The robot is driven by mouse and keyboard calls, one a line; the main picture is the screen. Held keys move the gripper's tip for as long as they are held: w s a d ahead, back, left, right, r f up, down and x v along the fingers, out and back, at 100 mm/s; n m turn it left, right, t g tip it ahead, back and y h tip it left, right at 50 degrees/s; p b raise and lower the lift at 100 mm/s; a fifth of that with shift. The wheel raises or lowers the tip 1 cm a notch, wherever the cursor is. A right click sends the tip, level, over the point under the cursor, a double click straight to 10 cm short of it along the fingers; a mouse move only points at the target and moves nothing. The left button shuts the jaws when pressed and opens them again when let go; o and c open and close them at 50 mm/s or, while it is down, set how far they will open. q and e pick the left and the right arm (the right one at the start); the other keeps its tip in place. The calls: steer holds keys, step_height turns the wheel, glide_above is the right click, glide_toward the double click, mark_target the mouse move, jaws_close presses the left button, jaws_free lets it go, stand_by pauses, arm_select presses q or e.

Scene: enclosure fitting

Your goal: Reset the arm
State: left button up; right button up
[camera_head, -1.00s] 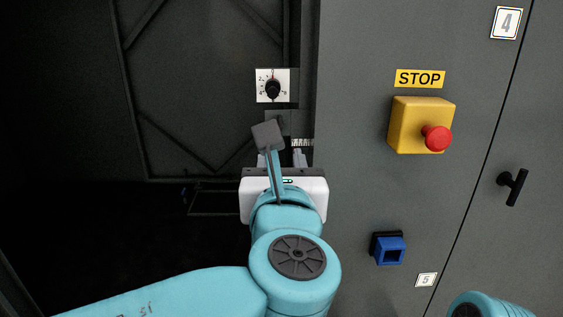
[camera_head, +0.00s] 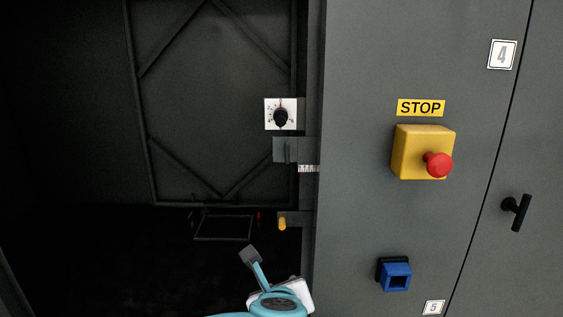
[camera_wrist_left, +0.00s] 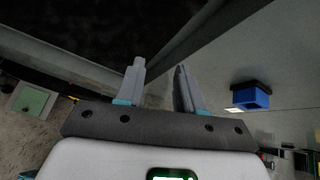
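My left arm's teal wrist and white gripper body (camera_head: 297,295) are at the bottom centre of the head view, low in front of the open cabinet. My right gripper is in neither view.
On the right panel are a yellow box with a red stop button (camera_head: 438,164), a blue square fitting (camera_head: 395,274) and a black handle (camera_head: 516,212). A dial (camera_head: 281,115) and a yellow-tipped lever (camera_head: 283,223) are at the cabinet opening's right edge.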

arm_select(q)
step_height(320, 180, down, 15)
steer(key=s+a+n+g, duration=0.3)
steer(key=n+g, duration=0.2)
steer(key=s+a+f+n+g+h, duration=0.1)
steer(key=s+a+f+n+g, duration=0.2)
steer(key=s+f+n, duration=0.7)
steer(key=s+a+f+n+g+h, duration=0.2)
steer(key=s+a+f+n, duration=0.4)
steer(key=s+f+n, duration=0.5)
step_height(320, 180, down, 5)
steer(key=n+g, duration=0.1)
steer(key=n, duration=0.7)
steer(key=shift+a+f+n, duration=0.2)
steer(key=shift+a+n, duration=0.1)
